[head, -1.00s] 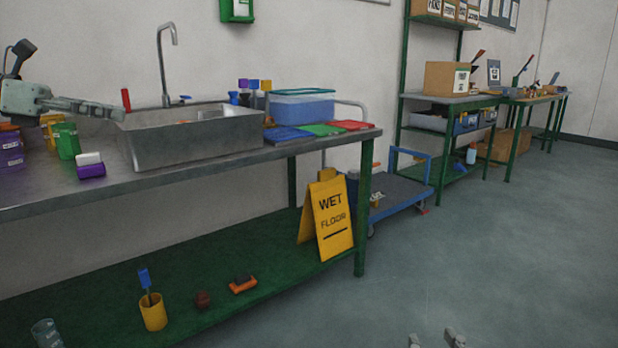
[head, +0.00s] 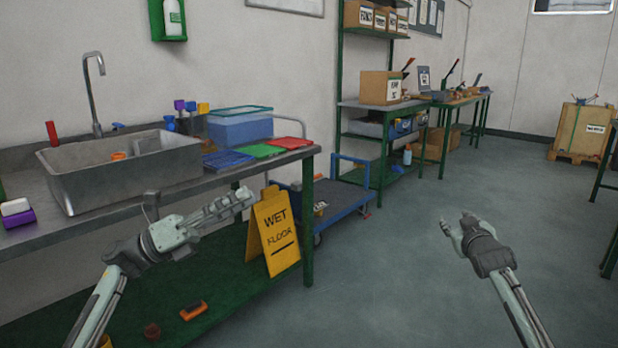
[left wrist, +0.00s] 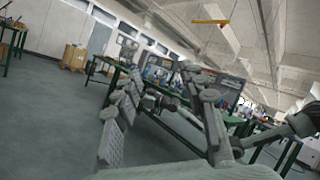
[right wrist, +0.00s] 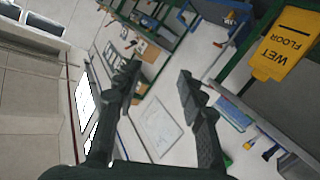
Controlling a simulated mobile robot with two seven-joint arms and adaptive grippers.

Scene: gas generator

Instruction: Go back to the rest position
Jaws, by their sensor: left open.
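My left gripper (head: 243,199) is in front of the sink bench, its fingers pointing right, near the top of the yellow sign. It is empty, and its fingers stand apart in the left wrist view (left wrist: 160,108). My right gripper (head: 457,224) is raised over open floor to the right of the bench, pointing away from me. In the right wrist view (right wrist: 158,75) its two fingers are apart with nothing between them.
The bench (head: 120,222) with a metal sink (head: 125,182) runs along the left. A yellow wet floor sign (head: 274,232) stands at its end, close to my left gripper. A blue trolley (head: 345,203) is behind it. The floor (head: 400,290) between my arms is clear.

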